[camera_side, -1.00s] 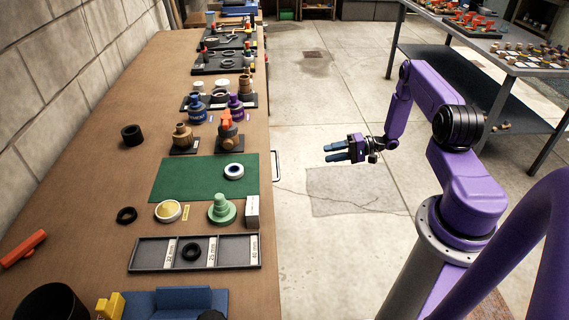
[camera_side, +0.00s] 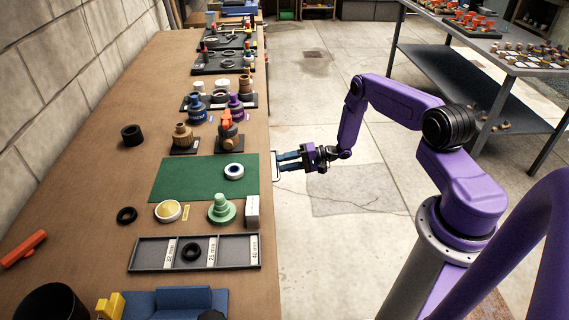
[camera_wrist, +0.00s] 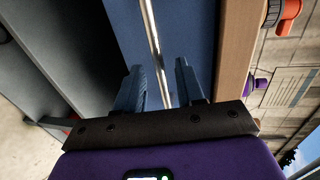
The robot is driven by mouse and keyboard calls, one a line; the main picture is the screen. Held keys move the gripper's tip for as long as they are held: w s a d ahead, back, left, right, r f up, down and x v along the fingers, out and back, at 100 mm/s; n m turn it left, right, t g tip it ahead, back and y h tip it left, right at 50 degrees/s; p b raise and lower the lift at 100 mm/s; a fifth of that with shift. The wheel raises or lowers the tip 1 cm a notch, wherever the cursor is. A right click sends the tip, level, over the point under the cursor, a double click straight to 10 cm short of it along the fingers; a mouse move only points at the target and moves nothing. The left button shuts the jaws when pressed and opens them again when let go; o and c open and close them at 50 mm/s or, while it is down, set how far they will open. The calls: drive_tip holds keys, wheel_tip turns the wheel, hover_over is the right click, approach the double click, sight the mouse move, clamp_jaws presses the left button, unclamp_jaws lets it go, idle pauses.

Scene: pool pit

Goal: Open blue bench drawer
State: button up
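The blue drawer front (camera_wrist: 185,25) fills the middle of the wrist view, with a bright metal bar handle (camera_wrist: 151,30) running along it. The drawer front is hidden under the bench edge in the side view, where only the handle (camera_side: 275,166) sticks out. My gripper (camera_side: 280,162) is level with the handle at the bench's right edge. In the wrist view my gripper (camera_wrist: 158,80) is open, one blue finger on each side of the bar, with gaps showing. I cannot tell whether the fingertips reach past the bar.
The brown bench top (camera_side: 90,190) holds a green mat (camera_side: 185,180), a dark compartment tray (camera_side: 140,256), and several fittings near its edge. The floor (camera_side: 345,225) right of the bench is clear. A grey table (camera_side: 510,65) stands at the far right.

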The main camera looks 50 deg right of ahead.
drive_tip(key=shift+w+a, duration=0.2)
drive_tip(key=shift+a, duration=0.05)
clamp_jaws()
drive_tip(key=f+v, duration=0.3)
drive_tip(key=v, duration=1.1)
drive_tip(key=s+d+f+v, duration=0.1)
drive_tip(key=f+v, duration=0.2)
drive_tip(key=v, duration=1.2)
drive_tip(key=shift+d+f, duration=0.1)
unclamp_jaws()
